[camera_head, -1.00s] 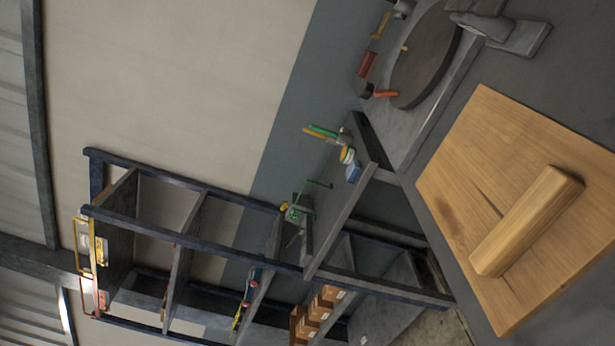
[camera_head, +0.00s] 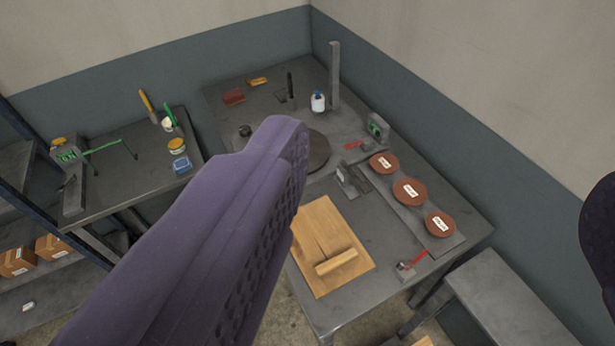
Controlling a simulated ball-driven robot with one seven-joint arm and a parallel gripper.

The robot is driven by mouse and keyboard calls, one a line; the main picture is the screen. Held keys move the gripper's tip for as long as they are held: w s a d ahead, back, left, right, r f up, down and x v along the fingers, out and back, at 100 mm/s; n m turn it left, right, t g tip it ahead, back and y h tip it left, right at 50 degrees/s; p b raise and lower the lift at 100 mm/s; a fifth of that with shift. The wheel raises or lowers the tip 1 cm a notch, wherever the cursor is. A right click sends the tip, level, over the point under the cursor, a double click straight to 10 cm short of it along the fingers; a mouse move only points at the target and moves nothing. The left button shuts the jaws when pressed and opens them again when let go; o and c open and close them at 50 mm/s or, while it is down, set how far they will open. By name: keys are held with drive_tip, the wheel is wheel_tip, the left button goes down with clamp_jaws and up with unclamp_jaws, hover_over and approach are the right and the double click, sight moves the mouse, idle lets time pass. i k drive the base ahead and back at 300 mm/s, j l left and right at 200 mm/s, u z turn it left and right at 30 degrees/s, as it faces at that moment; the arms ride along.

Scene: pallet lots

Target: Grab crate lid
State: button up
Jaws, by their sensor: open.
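The crate lid (camera_head: 312,222) is a flat light wooden board with a thick wooden bar handle (camera_head: 336,262) across it. It lies flat near the front left edge of the grey table (camera_head: 385,285). My gripper (camera_head: 445,160) shows as two purple padded fingers, one large at the centre left and one cut off at the right edge. It is open, with nothing held between the fingers. The lid shows beyond the left finger, which hides part of the lid's left side. The fingers look apart from the lid.
Several reddish-brown discs (camera_head: 409,191) lie on a strip at the table's right. A dark round plate (camera_head: 316,152) and a white bottle (camera_head: 318,102) stand further back. A grey bench (camera_head: 500,300) is at the lower right. A side table (camera_head: 110,190) with tools is at the left, beside shelving.

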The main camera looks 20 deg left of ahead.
sight(329, 256)
drive_tip(key=z, duration=0.55)
drive_tip(key=i+j+z, duration=0.15)
drive_tip(key=j+z, duration=0.15)
drive_tip(key=i+j+z, duration=0.1)
drive_tip(key=j+z, duration=0.2)
drive_tip(key=j, duration=0.2)
drive_tip(key=j+z, duration=0.35)
drive_tip(key=j, duration=0.8)
drive_tip(key=i+j+z, duration=0.1)
drive_tip(key=j, duration=0.7)
drive_tip(key=i, duration=0.05)
